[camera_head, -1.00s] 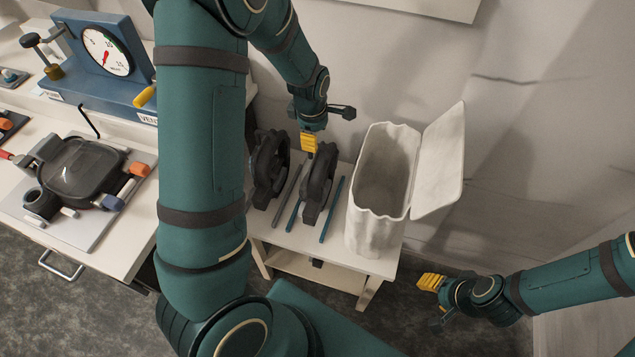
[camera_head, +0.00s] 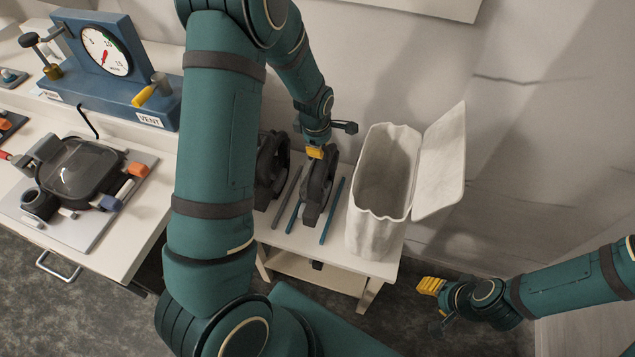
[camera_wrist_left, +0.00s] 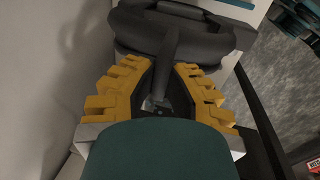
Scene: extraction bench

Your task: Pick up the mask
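Two dark, rounded, mask-like pieces stand upright on a small white side table (camera_head: 285,238). The right one (camera_head: 315,196) is under my left gripper; the left one (camera_head: 268,172) is partly hidden by my left arm. My left gripper (camera_head: 315,153) points down at the top of the right piece. In the left wrist view, its yellow fingers (camera_wrist_left: 162,85) are apart, with a dark bar of the piece (camera_wrist_left: 172,48) between them. I cannot tell whether they touch it. My right gripper (camera_head: 432,286) hangs empty at the lower right, away from the table; its finger gap is unclear.
Blue and grey rods (camera_head: 332,212) flank the dark pieces. A white open bin (camera_head: 376,225) with a raised lid (camera_head: 440,160) stands close on the right. At left, a bench holds a blue gauge unit (camera_head: 105,85) and a clear-lidded dark device (camera_head: 80,172). A wall is behind.

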